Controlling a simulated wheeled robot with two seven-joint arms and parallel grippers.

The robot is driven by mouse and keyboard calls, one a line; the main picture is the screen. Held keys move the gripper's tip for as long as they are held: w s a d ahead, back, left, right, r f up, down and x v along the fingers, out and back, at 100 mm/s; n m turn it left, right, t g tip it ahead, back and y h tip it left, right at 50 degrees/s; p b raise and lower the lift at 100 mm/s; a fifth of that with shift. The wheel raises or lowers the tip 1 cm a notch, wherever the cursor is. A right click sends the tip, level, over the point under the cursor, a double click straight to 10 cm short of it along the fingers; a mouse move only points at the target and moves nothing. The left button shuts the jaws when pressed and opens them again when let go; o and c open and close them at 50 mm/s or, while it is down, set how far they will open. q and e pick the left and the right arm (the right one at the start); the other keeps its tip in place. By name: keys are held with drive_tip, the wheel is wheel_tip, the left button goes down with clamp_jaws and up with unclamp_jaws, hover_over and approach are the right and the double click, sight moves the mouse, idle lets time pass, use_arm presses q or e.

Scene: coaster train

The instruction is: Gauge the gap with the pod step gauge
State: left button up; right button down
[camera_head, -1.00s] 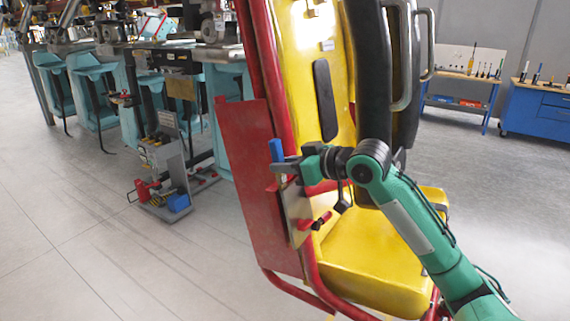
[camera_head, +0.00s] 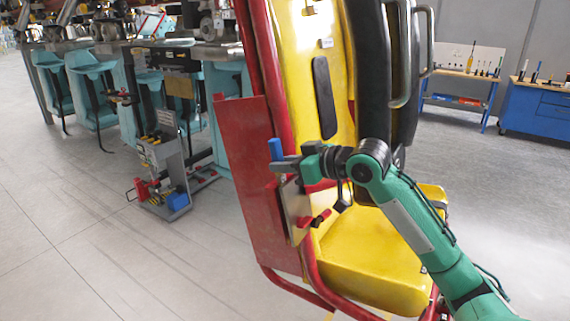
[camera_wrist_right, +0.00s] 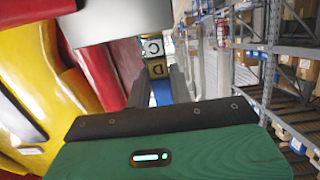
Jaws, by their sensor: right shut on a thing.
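My right gripper (camera_head: 285,166) is shut on the pod step gauge, whose blue part (camera_head: 276,149) stands upright at the fingertips beside the seat pod. In the right wrist view the gauge's blue part (camera_wrist_right: 162,93) lies between the dark fingers, with pale and yellow lettered steps (camera_wrist_right: 155,57) beyond it. The yellow seat pod (camera_head: 370,262) has red side tubes and a black restraint (camera_head: 372,70). A red side panel (camera_head: 250,180) and a pale plate (camera_head: 297,204) are by the gripper. I cannot tell whether the gauge touches the pod or sits in a gap.
A grey cart (camera_head: 165,165) with red and blue items stands on the floor at left. Teal seats (camera_head: 92,85) line the back left. A blue cabinet (camera_head: 535,108) and a tool bench (camera_head: 460,85) stand at back right. The left foreground floor is clear.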

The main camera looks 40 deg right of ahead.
sight(278, 141)
drive_tip(key=shift+f, duration=0.25)
drive_tip(key=shift+r+p, duration=0.1)
drive_tip(key=shift+p, duration=0.2)
idle(1.4)
drive_tip(key=shift+f, duration=0.2)
idle(1.4)
drive_tip(key=shift+r, duration=0.15)
drive_tip(key=shift+w+a+r+p, duration=0.1)
drive_tip(key=shift+w+r+p, duration=0.2)
drive_tip(key=shift+r+p, duration=1.1)
drive_tip(key=shift+w+a+r+p, duration=0.15)
drive_tip(key=shift+w+r+p, duration=0.1)
drive_tip(key=shift+r+p, duration=1.15)
drive_tip(key=shift+w+a+r+p, duration=0.1)
drive_tip(key=shift+w+r+p, duration=0.2)
drive_tip(key=shift+r+p, duration=1.1)
drive_tip(key=shift+f, duration=0.15)
